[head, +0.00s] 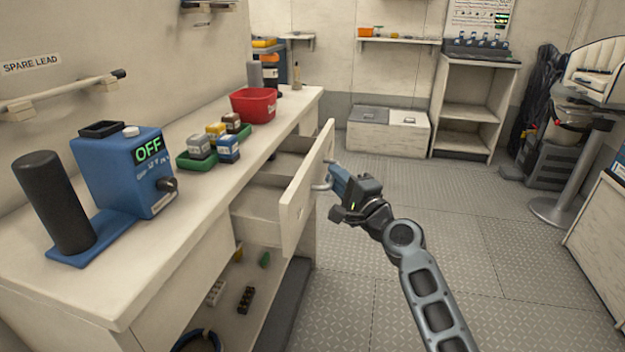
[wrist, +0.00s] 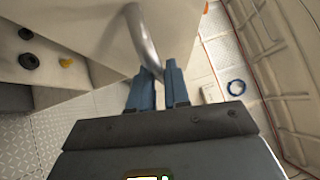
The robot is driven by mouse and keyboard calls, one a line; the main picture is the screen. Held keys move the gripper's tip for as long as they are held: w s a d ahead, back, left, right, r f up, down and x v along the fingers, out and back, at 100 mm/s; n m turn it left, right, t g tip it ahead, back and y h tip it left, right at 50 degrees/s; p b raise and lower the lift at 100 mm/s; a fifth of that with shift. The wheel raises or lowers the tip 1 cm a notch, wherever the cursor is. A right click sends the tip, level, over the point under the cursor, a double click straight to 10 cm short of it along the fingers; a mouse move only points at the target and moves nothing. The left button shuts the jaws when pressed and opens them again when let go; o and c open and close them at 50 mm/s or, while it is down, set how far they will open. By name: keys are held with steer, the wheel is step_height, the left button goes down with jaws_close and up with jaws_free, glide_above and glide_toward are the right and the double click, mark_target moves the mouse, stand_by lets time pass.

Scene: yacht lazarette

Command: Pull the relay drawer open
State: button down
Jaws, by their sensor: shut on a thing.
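A cream drawer (head: 294,222) under the workbench stands pulled out, its inside partly visible from above. No label can be read on it. Its silver bar handle (head: 321,187) is on the front face, toward the aisle. My gripper (head: 333,176) is at the handle with its blue fingers shut on it. In the wrist view the handle (wrist: 141,38) runs down between the blue fingertips of my gripper (wrist: 158,76). The fingers hide part of the handle.
The workbench top (head: 105,270) carries a blue device (head: 118,178) reading OFF, a green tray (head: 195,163) of small blocks and a red bin (head: 253,103). An open shelf below holds loose parts. The patterned floor (head: 440,240) right of the drawer is clear.

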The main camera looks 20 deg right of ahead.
steer(key=s+d+b, duration=0.1)
steer(key=s+d, duration=0.4)
steer(key=d, duration=0.2)
steer(key=shift+s+d+b, duration=0.15)
steer(key=shift+s+b, duration=0.05)
steer(key=shift+b, duration=0.1)
steer(key=shift+f, duration=0.1)
steer(key=c, duration=1.2)
jaws_free()
steer(key=shift+o, duration=0.2)
steer(key=s+d, duration=0.1)
steer(key=s, duration=0.6)
steer(key=shift+s+f, duration=0.3)
steer(key=shift+f, duration=0.15)
steer(key=shift+d, duration=0.1)
